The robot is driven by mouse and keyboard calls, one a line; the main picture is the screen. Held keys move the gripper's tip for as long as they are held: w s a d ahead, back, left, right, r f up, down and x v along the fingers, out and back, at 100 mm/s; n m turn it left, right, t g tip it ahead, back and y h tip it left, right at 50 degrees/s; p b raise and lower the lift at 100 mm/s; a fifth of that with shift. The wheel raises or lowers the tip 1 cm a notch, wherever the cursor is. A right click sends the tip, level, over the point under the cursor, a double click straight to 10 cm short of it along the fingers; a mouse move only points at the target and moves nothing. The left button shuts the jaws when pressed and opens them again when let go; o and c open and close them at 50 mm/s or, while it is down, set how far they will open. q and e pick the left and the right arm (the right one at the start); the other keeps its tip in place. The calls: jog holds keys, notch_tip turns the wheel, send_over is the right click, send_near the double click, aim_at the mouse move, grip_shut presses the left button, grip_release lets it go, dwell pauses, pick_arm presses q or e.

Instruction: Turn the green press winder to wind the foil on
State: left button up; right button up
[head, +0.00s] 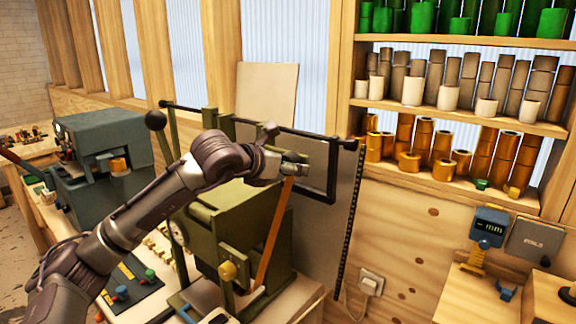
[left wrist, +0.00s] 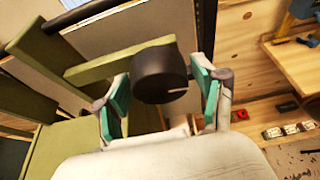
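The green press (head: 245,215) stands on the bench in the middle of the head view. My left gripper (head: 294,168) is above its right side, beside a black frame. In the left wrist view, a dark round knob (left wrist: 160,75) lies between the fingers of my left gripper (left wrist: 163,88), in front of an olive-green bar (left wrist: 120,64). The fingers are spread, with narrow gaps beside the knob; a firm grip does not show. The knob is hidden in the head view. An orange strip (head: 274,235) slants down below the gripper. My right gripper is not in view.
A grey-blue machine (head: 105,160) stands on the left. Shelves (head: 440,119) with green, brown and gold rolls fill the upper right. A blue gauge (head: 489,225) stands at the lower right.

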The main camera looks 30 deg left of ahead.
pick_arm(q)
jog(key=c, duration=0.8)
jog(key=m+b, duration=0.1)
jog(key=m+y+b, duration=0.1)
jog(key=b, duration=0.1)
jog(key=shift+f+y, duration=0.2)
jog(key=shift+y, duration=0.1)
jog(key=shift+r+m+y+b, duration=0.2)
jog(key=shift+m+y+b, duration=0.1)
jog(key=shift+m+b, duration=0.2)
jog(key=o, duration=1.2)
jog(key=shift+s, duration=0.1)
jog(key=v, duration=1.2)
jog(key=shift+f, duration=0.2)
